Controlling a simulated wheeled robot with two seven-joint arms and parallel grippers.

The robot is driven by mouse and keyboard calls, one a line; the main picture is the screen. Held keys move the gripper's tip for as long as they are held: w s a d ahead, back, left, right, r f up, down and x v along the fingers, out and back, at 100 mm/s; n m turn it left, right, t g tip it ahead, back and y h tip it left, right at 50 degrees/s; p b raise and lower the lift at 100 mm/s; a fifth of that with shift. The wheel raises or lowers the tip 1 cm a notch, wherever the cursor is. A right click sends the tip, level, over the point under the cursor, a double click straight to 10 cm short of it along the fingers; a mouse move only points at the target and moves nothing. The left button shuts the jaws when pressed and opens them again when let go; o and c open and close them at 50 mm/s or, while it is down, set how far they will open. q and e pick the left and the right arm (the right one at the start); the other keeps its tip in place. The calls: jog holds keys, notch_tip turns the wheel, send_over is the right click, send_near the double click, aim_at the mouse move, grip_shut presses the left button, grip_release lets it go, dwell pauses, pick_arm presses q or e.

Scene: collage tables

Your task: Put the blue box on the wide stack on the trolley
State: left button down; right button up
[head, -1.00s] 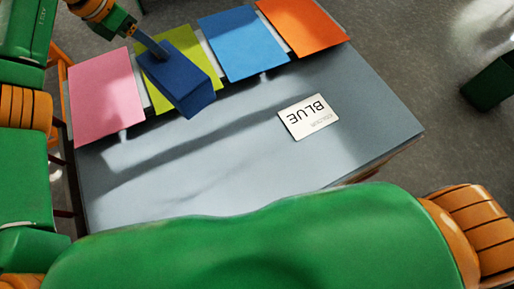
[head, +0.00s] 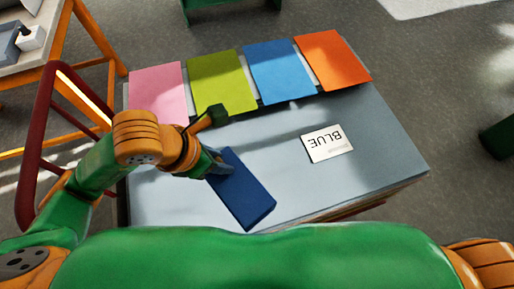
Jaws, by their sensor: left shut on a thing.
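The blue box (head: 243,194) is a long dark blue block in the head view, over the near part of the grey table (head: 300,185). My left gripper (head: 218,168) is shut on its far left end. The box is tilted, and I cannot tell if it touches the table. A dark red tube frame (head: 42,125), perhaps the trolley's handle, stands left of the table. Beside it, an orange-framed surface (head: 50,45) carries grey and white items (head: 22,38); I cannot tell whether these include the wide stack. My right gripper is not in view.
Pink (head: 158,92), lime (head: 215,80), blue (head: 280,70) and orange (head: 332,59) sheets line the table's far edge. A white card reading BLUE (head: 327,143) lies right of the box. A dark green object (head: 498,137) stands at the right edge.

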pick_arm(q)
jog(key=w+f+b, duration=0.1)
jog(key=b, duration=0.1)
jog(key=w+f+b, duration=0.1)
jog(key=f+b, duration=0.1)
jog(key=b, duration=0.1)
jog(key=shift+w+a, duration=0.2)
jog(key=shift+a, duration=0.15)
jog(key=w+a+f+p, duration=0.2)
jog(key=w+a+f, duration=0.2)
jog(key=w+f, duration=0.6)
jog(key=shift+w+a+p, duration=0.15)
jog(key=shift+w+p, duration=0.25)
jog(key=shift+w, duration=0.05)
jog(key=shift+f, duration=0.15)
jog(key=shift+c, duration=2.3)
grip_release()
